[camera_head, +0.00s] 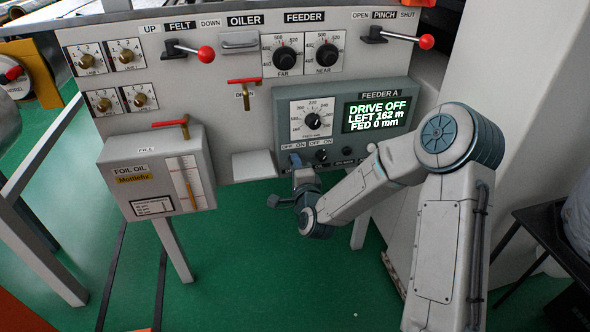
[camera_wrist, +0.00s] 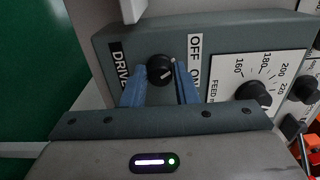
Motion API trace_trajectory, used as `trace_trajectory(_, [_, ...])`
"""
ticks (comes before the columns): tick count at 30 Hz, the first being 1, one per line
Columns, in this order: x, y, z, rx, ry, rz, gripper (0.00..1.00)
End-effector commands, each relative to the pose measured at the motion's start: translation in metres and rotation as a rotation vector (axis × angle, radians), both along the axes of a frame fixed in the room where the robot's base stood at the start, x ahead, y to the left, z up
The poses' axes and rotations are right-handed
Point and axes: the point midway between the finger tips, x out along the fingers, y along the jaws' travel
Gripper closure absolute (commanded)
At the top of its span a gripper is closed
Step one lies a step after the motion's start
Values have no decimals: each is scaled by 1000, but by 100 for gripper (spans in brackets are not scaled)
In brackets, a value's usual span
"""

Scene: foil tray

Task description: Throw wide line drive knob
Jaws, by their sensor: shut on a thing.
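The drive knob (camera_wrist: 160,70) is a small round black knob on the grey Feeder A panel (camera_head: 281,118), between a DRIVE label and an OFF/ON label. It has a pale pointer mark; I cannot tell clearly which word it points to. My gripper (camera_wrist: 160,88) has its two blue fingers on either side of the knob, shut on it. In the head view my gripper (camera_head: 296,162) is at the panel's lower left and hides this knob. The green-lettered display (camera_head: 376,114) reads DRIVE OFF, LEFT 162 m, FED 0 mm.
A second small black knob (camera_head: 320,155) sits just right of my gripper, under another OFF/ON label. A feed dial (camera_head: 313,121) is above. Red-ended felt (camera_head: 206,53) and pinch (camera_head: 427,41) levers stick out higher up. The foil oil box (camera_head: 150,165) stands left.

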Motion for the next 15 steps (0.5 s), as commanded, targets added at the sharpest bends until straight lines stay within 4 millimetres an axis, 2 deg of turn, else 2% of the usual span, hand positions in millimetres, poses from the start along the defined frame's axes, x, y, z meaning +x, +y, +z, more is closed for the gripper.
trace_trajectory(15, [-1, 1, 0, -31, -8, 3, 96])
